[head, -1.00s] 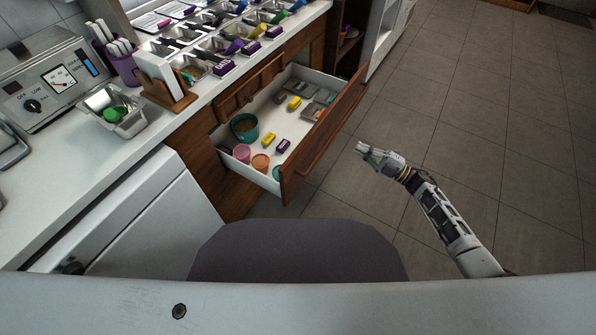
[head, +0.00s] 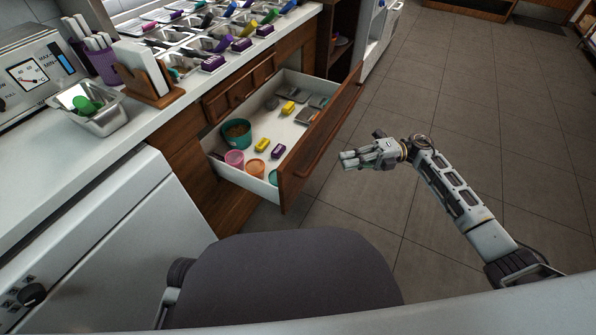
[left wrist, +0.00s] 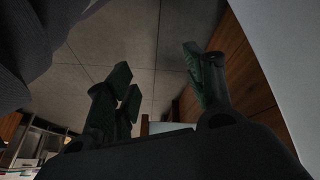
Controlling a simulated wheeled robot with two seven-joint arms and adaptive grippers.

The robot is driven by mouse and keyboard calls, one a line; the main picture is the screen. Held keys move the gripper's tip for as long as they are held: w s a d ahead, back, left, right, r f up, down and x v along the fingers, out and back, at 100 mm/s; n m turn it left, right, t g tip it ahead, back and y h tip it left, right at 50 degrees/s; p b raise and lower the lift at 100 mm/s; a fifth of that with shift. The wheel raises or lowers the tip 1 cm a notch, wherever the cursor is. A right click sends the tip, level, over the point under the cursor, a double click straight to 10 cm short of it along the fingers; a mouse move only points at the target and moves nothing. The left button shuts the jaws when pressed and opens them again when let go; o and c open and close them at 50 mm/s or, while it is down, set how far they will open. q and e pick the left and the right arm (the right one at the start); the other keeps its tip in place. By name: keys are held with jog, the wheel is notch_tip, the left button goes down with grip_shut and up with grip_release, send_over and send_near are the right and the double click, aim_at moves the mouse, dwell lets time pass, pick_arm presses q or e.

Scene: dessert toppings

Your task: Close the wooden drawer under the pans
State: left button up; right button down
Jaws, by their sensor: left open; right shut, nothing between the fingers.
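The wooden drawer (head: 322,135) stands pulled out from the counter below the pans (head: 205,42). Its inside is white and holds a teal tub (head: 236,133), pink and orange cups, yellow and purple blocks and grey trays. My right gripper (head: 347,160) is shut and empty, in front of the drawer front and a little to its right, with a gap between them. My left gripper (left wrist: 155,85) shows only in the left wrist view, with its fingers apart and nothing between them. A wooden surface (left wrist: 240,70) is at the right of that view.
The counter (head: 60,175) runs along the left with a steel bin (head: 98,120), a wooden holder and a purple cup of utensils. A white cabinet (head: 110,240) stands below it. The tiled floor (head: 460,100) is clear to the right. A dark rounded shape (head: 290,270) fills the lower middle.

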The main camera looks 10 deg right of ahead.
pick_arm(q)
jog(key=shift+a+r, duration=0.1)
jog(key=shift+r, duration=0.2)
pick_arm(e)
jog(key=shift+s+a+f+n+g+h, duration=0.1)
jog(key=shift+s+n+g+h, duration=0.2)
jog(key=shift+s+n, duration=0.1)
jog(key=shift+a, duration=0.15)
jog(key=b, duration=0.2)
send_near(284, 169)
jog(key=s+a, duration=0.1)
jog(key=s, duration=0.2)
pick_arm(q)
notch_tip(284, 169, down, 6)
jog(key=d+t+h+b, duration=0.1)
jog(key=shift+w+d+f+n, duration=0.15)
jog(key=shift+w+d+n, duration=0.05)
jog(key=shift+w+n, duration=0.1)
pick_arm(e)
jog(key=a, duration=0.1)
jog(key=w+a, duration=0.1)
jog(key=a, duration=0.1)
jog(key=shift+w+a, duration=0.3)
jog(key=shift+w, duration=0.1)
pick_arm(q)
jog(key=shift+s, duration=0.15)
pick_arm(e)
jog(key=shift+a, duration=0.1)
